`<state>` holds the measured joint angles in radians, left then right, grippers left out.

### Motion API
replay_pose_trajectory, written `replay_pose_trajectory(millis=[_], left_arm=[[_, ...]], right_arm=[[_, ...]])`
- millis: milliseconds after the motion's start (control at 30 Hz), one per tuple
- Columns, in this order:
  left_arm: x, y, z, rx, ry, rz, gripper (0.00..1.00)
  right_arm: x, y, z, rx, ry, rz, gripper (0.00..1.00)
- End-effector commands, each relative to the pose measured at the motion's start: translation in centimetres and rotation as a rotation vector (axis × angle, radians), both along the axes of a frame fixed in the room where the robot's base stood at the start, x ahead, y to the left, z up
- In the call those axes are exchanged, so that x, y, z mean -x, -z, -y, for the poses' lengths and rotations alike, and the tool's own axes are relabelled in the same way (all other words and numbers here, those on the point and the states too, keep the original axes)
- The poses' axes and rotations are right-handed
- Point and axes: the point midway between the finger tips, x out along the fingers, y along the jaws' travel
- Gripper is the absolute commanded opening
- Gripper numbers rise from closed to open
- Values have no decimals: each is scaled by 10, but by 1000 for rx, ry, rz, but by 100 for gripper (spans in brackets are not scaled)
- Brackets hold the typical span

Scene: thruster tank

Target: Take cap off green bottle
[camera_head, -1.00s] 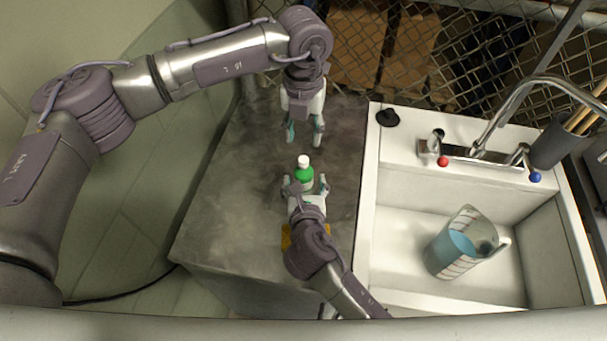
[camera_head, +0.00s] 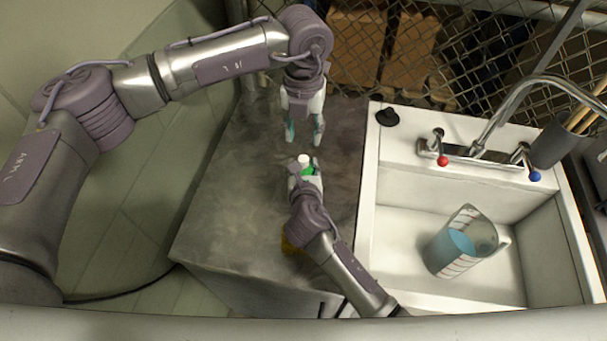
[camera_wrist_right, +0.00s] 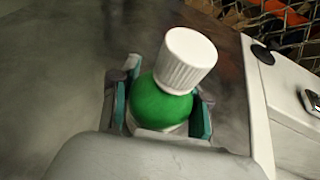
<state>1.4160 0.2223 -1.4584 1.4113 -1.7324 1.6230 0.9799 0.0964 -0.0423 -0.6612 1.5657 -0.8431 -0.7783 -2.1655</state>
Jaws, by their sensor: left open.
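The green bottle (camera_head: 308,171) stands upright on the grey counter, with its white ribbed cap (camera_head: 304,159) on top. In the right wrist view the green bottle (camera_wrist_right: 160,102) and white cap (camera_wrist_right: 187,60) show close up. My right gripper (camera_head: 305,175) is around the bottle below the cap, from the near side. Its teal-padded fingers (camera_wrist_right: 160,112) lie along both sides of the bottle and look closed on it; the lower bottle is hidden. My left gripper (camera_head: 303,138) is open and empty, pointing down above the counter just beyond the bottle, apart from the cap.
A white sink (camera_head: 366,215) adjoins the counter on the right, holding a measuring jug (camera_head: 462,243) with blue liquid. A black stopper (camera_head: 388,117) lies on its rim. A yellow object (camera_head: 289,241) is partly hidden under my right arm. The counter's left side is clear.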

Motion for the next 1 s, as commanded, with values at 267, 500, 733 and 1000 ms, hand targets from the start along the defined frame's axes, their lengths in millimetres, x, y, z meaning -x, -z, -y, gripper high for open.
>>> replay_pose_trajectory(millis=[267,500,733,1000], left_arm=[[0,0,0,0,0,0,44],[0,0,0,0,0,0,39],[1,-9,1,0,193,4,31],[5,-33,3,-9,736,12,31]], right_arm=[[0,0,0,1,1,-1,0],[0,0,0,1,1,0,0],[0,0,0,1,0,0,0],[0,0,0,1,0,0,0]])
